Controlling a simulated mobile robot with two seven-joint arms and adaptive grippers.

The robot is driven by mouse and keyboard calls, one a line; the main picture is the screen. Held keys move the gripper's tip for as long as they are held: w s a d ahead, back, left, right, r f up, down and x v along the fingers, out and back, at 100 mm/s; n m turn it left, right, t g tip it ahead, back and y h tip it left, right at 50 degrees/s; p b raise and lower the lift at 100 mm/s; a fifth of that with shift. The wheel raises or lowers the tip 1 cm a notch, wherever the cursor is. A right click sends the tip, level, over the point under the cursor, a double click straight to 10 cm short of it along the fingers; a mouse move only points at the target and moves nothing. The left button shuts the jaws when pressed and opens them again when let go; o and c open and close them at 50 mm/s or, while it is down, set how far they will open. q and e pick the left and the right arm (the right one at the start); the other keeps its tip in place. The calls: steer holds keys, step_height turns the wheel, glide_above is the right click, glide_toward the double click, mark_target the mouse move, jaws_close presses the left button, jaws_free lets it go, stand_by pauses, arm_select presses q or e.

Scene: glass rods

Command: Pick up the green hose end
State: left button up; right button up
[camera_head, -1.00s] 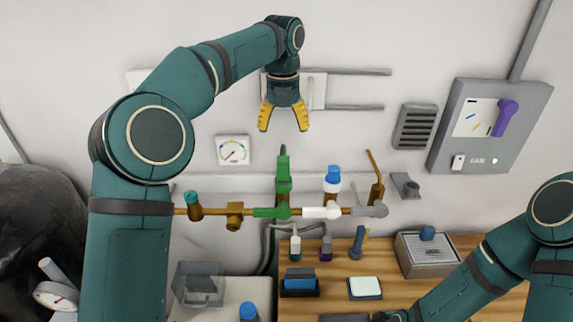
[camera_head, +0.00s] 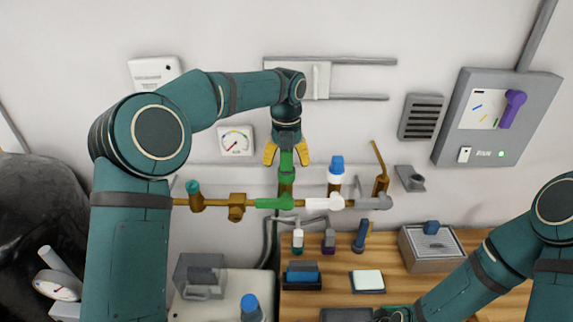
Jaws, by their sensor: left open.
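The green hose end (camera_head: 286,161) stands upright above the green fitting (camera_head: 274,202) on the brass pipe, which runs along the wall. My left gripper (camera_head: 286,154) points down with its yellow fingers open. In the picture its fingers lie on either side of the green hose end's upper part, and the gripper body hides its top. I cannot tell whether the fingers touch it or how their depths compare.
A blue-and-white capped fitting (camera_head: 336,178) and a slanted brass lever (camera_head: 379,165) stand close to the right on the pipe. A brass valve (camera_head: 236,207) sits to the left. A gauge (camera_head: 236,141) is on the wall. The wooden bench (camera_head: 337,278) below holds several small items.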

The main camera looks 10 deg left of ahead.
arm_select(q)
steer(key=shift+f, duration=0.3)
steer(key=shift+c, duration=0.2)
jaws_close()
